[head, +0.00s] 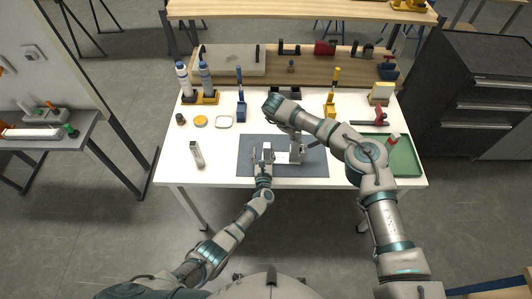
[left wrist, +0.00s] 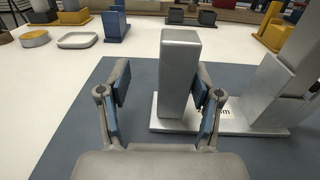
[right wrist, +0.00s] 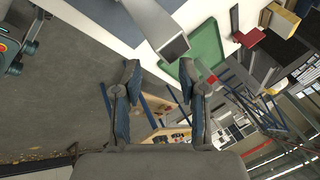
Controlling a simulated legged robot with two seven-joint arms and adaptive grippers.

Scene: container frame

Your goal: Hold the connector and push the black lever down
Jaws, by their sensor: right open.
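The connector is a silver upright block (left wrist: 180,75) on a pale base plate (left wrist: 240,122), with a stepped silver part (left wrist: 283,85) at its right. It stands on the dark mat (head: 250,168) in the head view. My left gripper (head: 264,156) is open, its fingers on either side of the upright block, with a clear gap at the left finger. My right gripper (right wrist: 158,78) is open and empty; in the head view its fingers are hard to make out beside my arm above the connector. A grey bar (right wrist: 157,25) lies beyond its fingers. I cannot make out a black lever.
A green tray (head: 405,160) lies at the table's right, with a red-topped item at its edge. A small silver box (head: 196,154) stands left of the mat. Bottles (head: 205,76), a blue stand (head: 241,104) and a yellow stand (head: 331,105) line the back.

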